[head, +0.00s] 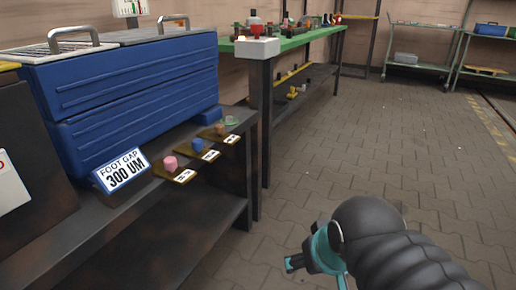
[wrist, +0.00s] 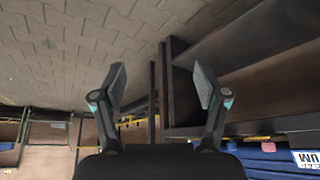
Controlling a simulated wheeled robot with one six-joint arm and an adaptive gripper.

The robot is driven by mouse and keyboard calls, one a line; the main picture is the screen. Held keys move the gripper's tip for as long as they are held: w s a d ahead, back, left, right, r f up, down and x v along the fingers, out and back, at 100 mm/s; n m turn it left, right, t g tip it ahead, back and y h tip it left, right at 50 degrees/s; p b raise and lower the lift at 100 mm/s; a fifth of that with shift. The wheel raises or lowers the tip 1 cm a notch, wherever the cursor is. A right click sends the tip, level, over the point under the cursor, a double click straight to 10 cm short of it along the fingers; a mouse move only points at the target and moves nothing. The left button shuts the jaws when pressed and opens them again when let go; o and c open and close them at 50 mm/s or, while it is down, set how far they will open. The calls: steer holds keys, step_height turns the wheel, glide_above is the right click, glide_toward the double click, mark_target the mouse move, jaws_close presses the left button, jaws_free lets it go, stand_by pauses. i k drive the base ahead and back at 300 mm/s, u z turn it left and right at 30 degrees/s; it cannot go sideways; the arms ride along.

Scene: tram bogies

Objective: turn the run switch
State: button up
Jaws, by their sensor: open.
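No part is clearly labelled as the run switch. A white box with a red knob (head: 257,46) stands at the near end of the green-topped bench; I cannot tell whether it is the switch. My gripper (head: 312,262) is low over the paved floor at the bottom of the head view, right of the dark bench and well apart from the box. In the wrist view my gripper (wrist: 160,80) is open and empty, its two fingers spread, with floor and bench frame beyond.
A blue case (head: 140,90) sits on the dark bench (head: 150,215), beside a "FOOT GAP 300 UM" sign (head: 122,171) and pink, blue and brown knobs on plates. The green bench (head: 300,38) holds small parts. Carts stand far right. The paved floor (head: 390,130) is clear.

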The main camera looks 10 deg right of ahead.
mark_target(256, 29)
steer(key=z, duration=0.05)
steer(key=i, duration=1)
steer(key=z, duration=0.5)
